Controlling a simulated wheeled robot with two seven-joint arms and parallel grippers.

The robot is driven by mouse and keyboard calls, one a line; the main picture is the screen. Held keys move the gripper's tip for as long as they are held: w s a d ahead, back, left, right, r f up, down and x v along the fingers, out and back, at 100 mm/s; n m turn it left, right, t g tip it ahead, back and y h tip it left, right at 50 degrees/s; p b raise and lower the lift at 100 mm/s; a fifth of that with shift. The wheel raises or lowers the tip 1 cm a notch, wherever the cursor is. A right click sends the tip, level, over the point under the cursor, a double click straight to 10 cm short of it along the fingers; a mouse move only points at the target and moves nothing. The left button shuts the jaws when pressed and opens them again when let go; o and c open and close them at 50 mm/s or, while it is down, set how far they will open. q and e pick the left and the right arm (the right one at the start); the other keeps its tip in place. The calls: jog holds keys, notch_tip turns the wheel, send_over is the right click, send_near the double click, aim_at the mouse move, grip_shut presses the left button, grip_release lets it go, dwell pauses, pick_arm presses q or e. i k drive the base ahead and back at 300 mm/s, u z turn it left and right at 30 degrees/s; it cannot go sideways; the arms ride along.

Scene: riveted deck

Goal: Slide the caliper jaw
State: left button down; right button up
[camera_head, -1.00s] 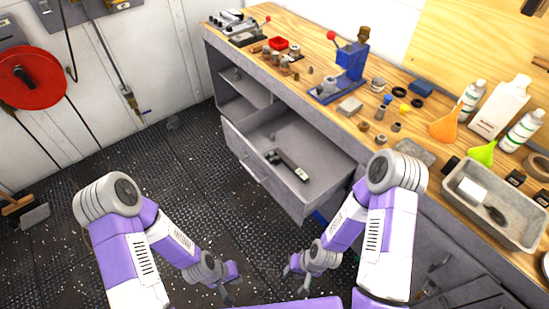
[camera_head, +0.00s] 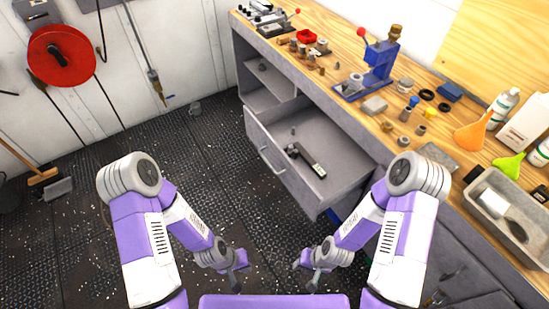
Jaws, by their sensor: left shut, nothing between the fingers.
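The caliper (camera_head: 306,158), a dark and light grey bar, lies in the open drawer (camera_head: 320,192) of the grey workbench. Its jaw is too small to make out clearly. My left gripper (camera_head: 236,280) hangs low over the floor, in front of and to the left of the drawer, shut and empty. My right gripper (camera_head: 303,279) is low over the floor, nearer the drawer front, apart from the caliper. Whether its fingers are open or shut is too small to tell.
A wooden bench top (camera_head: 345,75) above the drawer holds a blue press (camera_head: 378,66), small parts, bottles, funnels and a grey tray (camera_head: 512,214). A red reel (camera_head: 62,56) hangs on the left wall. The dark deck left of the drawer is mostly clear.

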aim_at(294, 153)
jog(key=u, duration=1.5)
jog(key=k, duration=0.9)
jog(key=z, duration=0.6)
